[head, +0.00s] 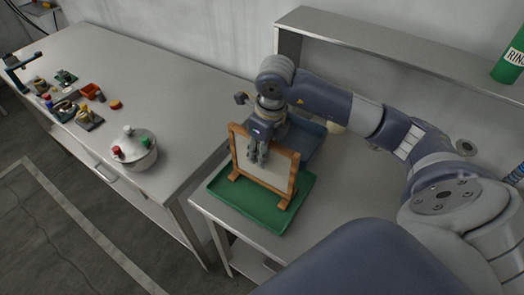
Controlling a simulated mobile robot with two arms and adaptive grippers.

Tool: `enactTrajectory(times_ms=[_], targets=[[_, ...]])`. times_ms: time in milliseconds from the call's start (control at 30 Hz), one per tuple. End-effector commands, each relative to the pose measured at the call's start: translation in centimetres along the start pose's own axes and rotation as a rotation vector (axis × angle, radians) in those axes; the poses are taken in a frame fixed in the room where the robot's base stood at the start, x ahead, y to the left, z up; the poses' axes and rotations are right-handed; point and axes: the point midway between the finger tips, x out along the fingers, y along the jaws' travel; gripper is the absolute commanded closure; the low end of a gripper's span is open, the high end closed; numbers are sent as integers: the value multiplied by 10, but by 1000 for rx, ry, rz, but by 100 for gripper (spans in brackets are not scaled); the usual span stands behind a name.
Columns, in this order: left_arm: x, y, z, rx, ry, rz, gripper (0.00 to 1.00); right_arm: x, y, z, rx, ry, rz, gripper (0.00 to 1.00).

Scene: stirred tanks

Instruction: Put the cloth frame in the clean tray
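The cloth frame (273,177) is a wooden frame with a pale cloth panel and small wooden feet. It stands upright at the green tray (247,218) near the left end of the right-hand bench; its feet appear to be within the tray. A blue tray (309,137) lies behind it, partly hidden by the frame and my arm. My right gripper (258,158) points down at the frame's upper part, its fingers showing against the cloth. Whether the fingers are closed on the frame I cannot tell. No label shows which tray is clean. My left gripper is not in view.
A gap separates the benches.

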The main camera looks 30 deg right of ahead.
Motion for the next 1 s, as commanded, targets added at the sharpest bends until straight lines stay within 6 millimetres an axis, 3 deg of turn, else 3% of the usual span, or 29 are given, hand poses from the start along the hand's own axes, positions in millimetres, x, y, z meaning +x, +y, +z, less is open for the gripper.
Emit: enactTrajectory(times_ms=[267, 333, 700, 1000], targets=[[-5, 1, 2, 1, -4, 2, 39, -5, 0, 0, 0, 0, 0, 74], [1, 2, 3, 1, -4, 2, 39, -10, -1, 2, 1, -5, -2, 74], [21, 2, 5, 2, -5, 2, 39, -85, -1, 2, 0, -7, -3, 74], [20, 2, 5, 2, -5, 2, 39, -119, 0, 1, 0, -1, -1, 74]])
